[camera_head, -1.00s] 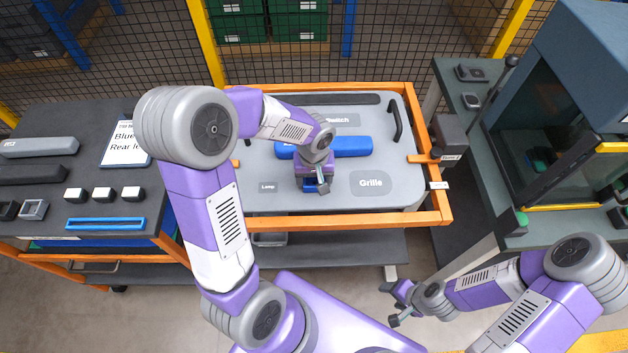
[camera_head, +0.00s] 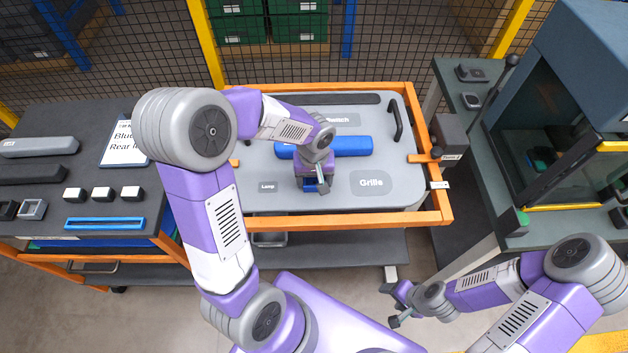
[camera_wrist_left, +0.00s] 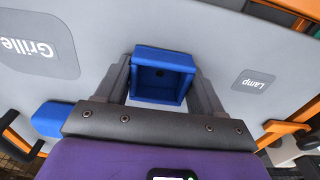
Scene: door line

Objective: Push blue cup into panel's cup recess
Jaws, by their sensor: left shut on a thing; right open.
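The blue cup (camera_wrist_left: 161,76) is a square, open-topped box with a small dark spot on its floor. My left gripper (camera_wrist_left: 163,85) is shut on it, one finger on each side, with the cup against or just over the grey door panel (camera_wrist_left: 100,25). Whether it sits down in the recess cannot be told. In the head view, my left gripper (camera_head: 315,184) stands over the panel between the Lamp and Grille labels, mostly hiding the cup. My right gripper (camera_head: 397,306) is open and empty, low at the right, away from the panel.
A long blue piece (camera_head: 345,146) lies on the panel behind my left gripper. An orange frame (camera_head: 433,200) surrounds the panel, with a black handle (camera_head: 396,118) at its right. A dark parts table (camera_head: 60,220) stands left, and a glass-fronted machine (camera_head: 560,120) right.

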